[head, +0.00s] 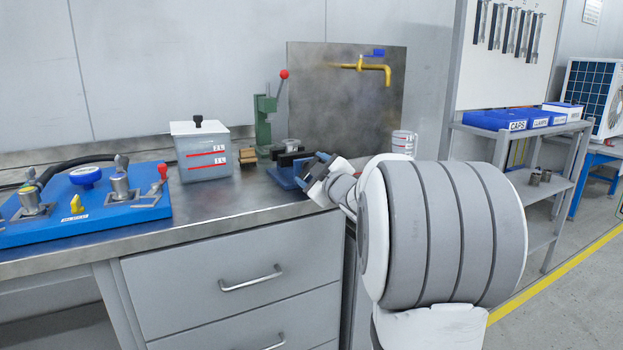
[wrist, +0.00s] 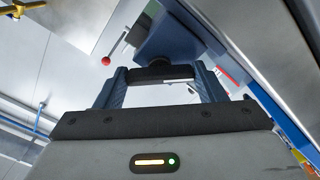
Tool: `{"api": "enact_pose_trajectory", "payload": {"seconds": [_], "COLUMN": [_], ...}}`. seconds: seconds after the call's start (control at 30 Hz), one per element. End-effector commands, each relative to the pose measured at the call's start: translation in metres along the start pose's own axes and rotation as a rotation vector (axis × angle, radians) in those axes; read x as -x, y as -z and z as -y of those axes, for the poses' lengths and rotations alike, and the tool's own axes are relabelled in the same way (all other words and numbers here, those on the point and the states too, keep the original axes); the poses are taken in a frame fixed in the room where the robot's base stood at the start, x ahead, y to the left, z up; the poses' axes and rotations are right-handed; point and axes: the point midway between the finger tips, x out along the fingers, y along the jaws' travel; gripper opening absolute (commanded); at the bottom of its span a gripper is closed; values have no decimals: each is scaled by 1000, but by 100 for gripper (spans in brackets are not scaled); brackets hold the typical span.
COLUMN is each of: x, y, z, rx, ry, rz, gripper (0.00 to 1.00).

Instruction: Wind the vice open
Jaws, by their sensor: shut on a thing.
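The vice (head: 283,170) is blue with dark jaws and stands on the steel bench near its right end. My gripper (head: 314,172) is at the vice's front side, facing us, and my arm hides part of it. In the wrist view the blue body of the vice (wrist: 172,38) lies just beyond my fingertips. My gripper (wrist: 160,74) is shut on the vice handle (wrist: 158,70), a dark hub with a pale bar between the two blue-grey fingers. The gap between the vice jaws is too small to judge.
A green press (head: 264,122) with a red-knobbed lever stands behind the vice. A lidded container (head: 201,152) and a blue valve board (head: 95,203) are to the left. A splash panel (head: 345,95) with a yellow tap (head: 372,67) stands behind. A small marked beaker (head: 404,142) is to the right.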

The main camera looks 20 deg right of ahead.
Motion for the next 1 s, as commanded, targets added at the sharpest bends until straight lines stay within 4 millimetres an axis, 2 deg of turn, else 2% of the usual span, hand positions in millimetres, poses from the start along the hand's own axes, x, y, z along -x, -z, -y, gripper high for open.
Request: {"api": "enact_pose_trajectory", "payload": {"seconds": [0.33,0.87,0.9,1.0], "x": [0,0,0,0], "y": [0,1,1,1], "z": [0,0,0,0], "rx": [134,155,155,155], "ry": [0,1,1,1], "rz": [-1,-2,-2,-2], "gripper": [41,41,66,74]}}
